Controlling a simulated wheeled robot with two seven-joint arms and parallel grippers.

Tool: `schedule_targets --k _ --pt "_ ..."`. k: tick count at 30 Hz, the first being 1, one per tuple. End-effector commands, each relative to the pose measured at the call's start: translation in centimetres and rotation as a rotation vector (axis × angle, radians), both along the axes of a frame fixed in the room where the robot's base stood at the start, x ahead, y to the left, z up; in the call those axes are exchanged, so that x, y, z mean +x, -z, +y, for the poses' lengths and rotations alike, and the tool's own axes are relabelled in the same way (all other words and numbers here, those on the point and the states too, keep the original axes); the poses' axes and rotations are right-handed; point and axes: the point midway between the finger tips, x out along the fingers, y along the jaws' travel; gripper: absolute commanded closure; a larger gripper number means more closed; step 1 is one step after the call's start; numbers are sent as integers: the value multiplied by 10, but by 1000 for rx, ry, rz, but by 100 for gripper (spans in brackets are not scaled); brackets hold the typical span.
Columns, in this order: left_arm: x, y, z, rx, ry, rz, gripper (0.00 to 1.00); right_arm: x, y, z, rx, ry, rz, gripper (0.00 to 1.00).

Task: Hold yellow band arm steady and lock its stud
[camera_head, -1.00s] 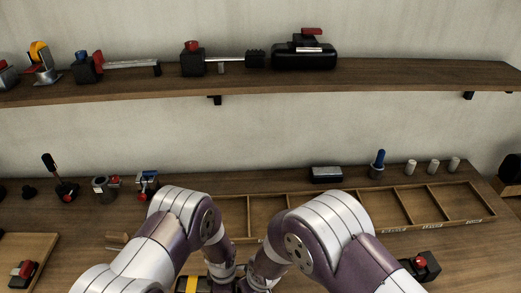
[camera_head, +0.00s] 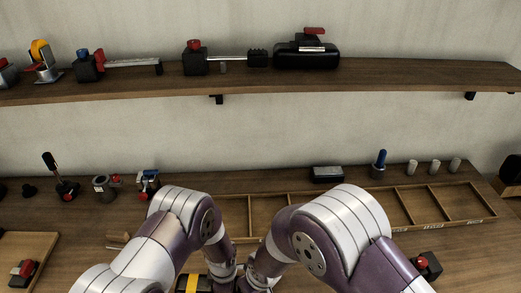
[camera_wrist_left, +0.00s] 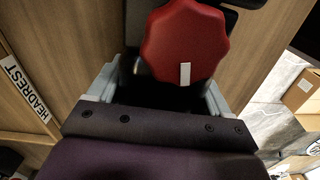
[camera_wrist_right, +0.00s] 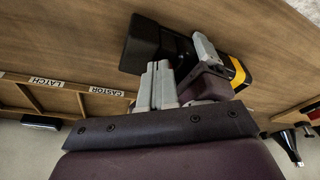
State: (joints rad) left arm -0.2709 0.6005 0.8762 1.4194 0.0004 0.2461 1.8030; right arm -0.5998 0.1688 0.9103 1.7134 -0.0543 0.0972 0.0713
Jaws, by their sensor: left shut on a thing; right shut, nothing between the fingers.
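A dark piece with a yellow band (camera_head: 192,284) shows at the bottom edge of the head view, mostly hidden by my arms. The yellow band also shows in the right wrist view (camera_wrist_right: 238,75), beside a black block (camera_wrist_right: 152,45). In the left wrist view, my left gripper (camera_wrist_left: 158,88) has its grey fingers either side of a black part and is shut on it. A red lobed knob (camera_wrist_left: 184,42) with a white mark sits between and beyond those fingers. My right gripper (camera_wrist_right: 160,72) is shut and empty, close to the black block; contact cannot be told. The stud cannot be made out clearly.
A divided wooden tray (camera_head: 420,222) runs along the table behind my arms, with labels such as HEADREST, LATCH and CASTOR. A red-and-black part (camera_head: 428,266) lies at right. A shelf (camera_head: 250,87) with several parts hangs above.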

Motion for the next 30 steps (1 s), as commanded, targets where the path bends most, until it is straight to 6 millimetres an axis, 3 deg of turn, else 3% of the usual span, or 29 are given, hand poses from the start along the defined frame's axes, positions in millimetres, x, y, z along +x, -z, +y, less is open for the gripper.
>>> schedule_targets --k 6,14,19,23,30 --pt "-2 3 1 2 2 5 80 0 -26 0 0 -1 -1 100" --pt "-2 2 1 1 2 4 80 0 -29 0 -1 0 1 100" --pt "-2 2 1 1 2 4 80 10 -39 -1 0 1 2 100" --pt "-1 2 1 1 2 3 80 9 -27 -1 -2 0 5 100" --pt "-1 2 1 1 1 3 80 9 10 -1 -2 0 5 100"
